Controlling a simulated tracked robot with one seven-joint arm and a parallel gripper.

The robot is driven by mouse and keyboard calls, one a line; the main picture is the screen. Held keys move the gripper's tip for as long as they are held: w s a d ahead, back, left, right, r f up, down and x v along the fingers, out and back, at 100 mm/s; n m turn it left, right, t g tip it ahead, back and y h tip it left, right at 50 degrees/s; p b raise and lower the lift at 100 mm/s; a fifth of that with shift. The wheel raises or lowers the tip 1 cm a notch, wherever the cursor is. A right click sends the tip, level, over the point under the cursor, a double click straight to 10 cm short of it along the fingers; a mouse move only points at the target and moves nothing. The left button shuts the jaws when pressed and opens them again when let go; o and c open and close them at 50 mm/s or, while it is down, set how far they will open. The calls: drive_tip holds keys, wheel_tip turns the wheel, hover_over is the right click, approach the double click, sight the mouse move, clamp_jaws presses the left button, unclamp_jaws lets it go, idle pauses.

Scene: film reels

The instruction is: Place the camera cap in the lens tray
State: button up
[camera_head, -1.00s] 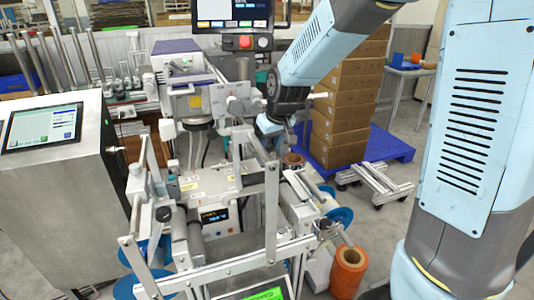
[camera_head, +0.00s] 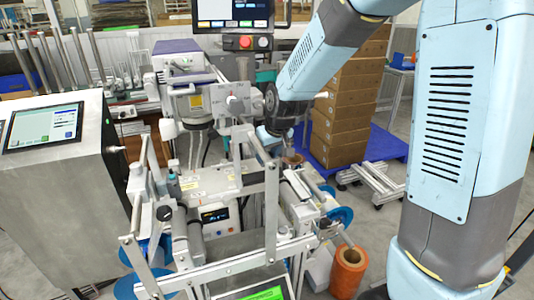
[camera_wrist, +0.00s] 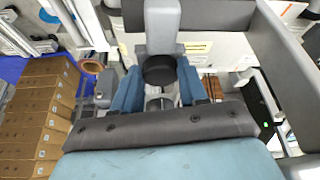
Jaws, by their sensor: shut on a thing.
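In the wrist view my gripper (camera_wrist: 160,92) shows its two blue fingers closed around a short black round piece, which I take to be the camera cap (camera_wrist: 159,69). It is held at the fingertips, in front of a grey post of the machine; I cannot tell whether they touch. In the head view my gripper (camera_head: 272,143) is low over the middle of the machine, partly behind its frame, and the cap cannot be made out there. I cannot pick out the lens tray with certainty in either view.
The machine's upright metal frame (camera_head: 271,210) stands close in front of my gripper. Stacked cartons (camera_head: 342,118) stand on a blue pallet (camera_head: 388,145) behind.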

drive_tip(key=shift+s+d+f, duration=0.1)
drive_tip(key=shift+s+f, duration=0.25)
drive_tip(key=shift+f, duration=0.4)
drive_tip(key=o, duration=0.9)
drive_tip(key=shift+o, duration=1.1)
drive_tip(key=shift+r, duration=0.25)
drive_tip(key=shift+w+r, duration=0.1)
drive_tip(key=shift+r, duration=0.25)
drive_tip(key=v, duration=1.2)
drive_tip(key=shift+r, duration=0.25)
drive_tip(key=s+d+r+m+h, duration=0.1)
drive_tip(key=s+d+r+m, duration=0.1)
drive_tip(key=s+d, duration=0.6)
drive_tip(key=s+d+r+m+t+h, duration=0.1)
drive_tip(key=s+d+r+m, duration=0.2)
drive_tip(key=s+d, duration=0.5)
drive_tip(key=shift+s+r+t, duration=0.3)
drive_tip(key=shift+s+r, duration=0.05)
drive_tip(key=shift+s, duration=2.25)
